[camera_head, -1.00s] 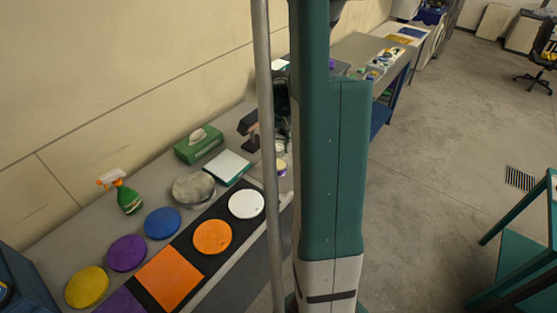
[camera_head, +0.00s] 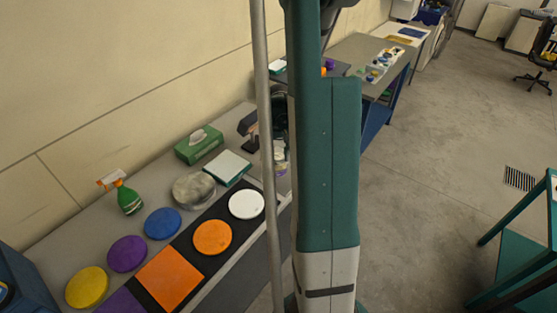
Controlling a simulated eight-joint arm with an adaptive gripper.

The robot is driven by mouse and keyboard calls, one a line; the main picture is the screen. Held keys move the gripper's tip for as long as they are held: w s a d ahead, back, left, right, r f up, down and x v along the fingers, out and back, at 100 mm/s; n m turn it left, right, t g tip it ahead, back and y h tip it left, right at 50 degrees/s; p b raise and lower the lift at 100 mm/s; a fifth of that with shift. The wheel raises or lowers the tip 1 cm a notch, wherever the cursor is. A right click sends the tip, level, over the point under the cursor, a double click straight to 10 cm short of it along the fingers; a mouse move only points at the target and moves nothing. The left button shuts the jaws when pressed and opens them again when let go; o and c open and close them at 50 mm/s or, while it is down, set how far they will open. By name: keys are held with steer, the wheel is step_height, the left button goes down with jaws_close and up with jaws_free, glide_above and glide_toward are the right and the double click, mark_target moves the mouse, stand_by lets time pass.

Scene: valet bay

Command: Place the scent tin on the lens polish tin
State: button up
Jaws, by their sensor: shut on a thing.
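My gripper (camera_head: 280,112) shows as a dark shape in the narrow gap between the grey pole and my teal arm, over the far part of the bench. Its fingertips are mostly hidden. Just below it is a small whitish thing (camera_head: 280,155), apparently the scent tin in my jaws. A purple-sided thing (camera_head: 282,171), apparently the lens polish tin, shows directly below that on the bench. The two look very close; I cannot tell whether they touch. Labels are not readable.
The long grey bench (camera_head: 62,233) runs along the wall. A dark handheld device (camera_head: 248,128), a green tissue box (camera_head: 199,145), a white-topped box (camera_head: 228,167), a grey round thing (camera_head: 194,190) and a green spray bottle (camera_head: 128,199) stand on it. Several coloured discs lie nearer.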

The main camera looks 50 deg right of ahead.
mark_target(278, 157)
steer(key=shift+f, duration=0.8)
steer(key=shift+f, duration=0.15)
steer(key=o, duration=0.9)
steer(key=shift+r, duration=0.25)
steer(key=shift+r, duration=5.9)
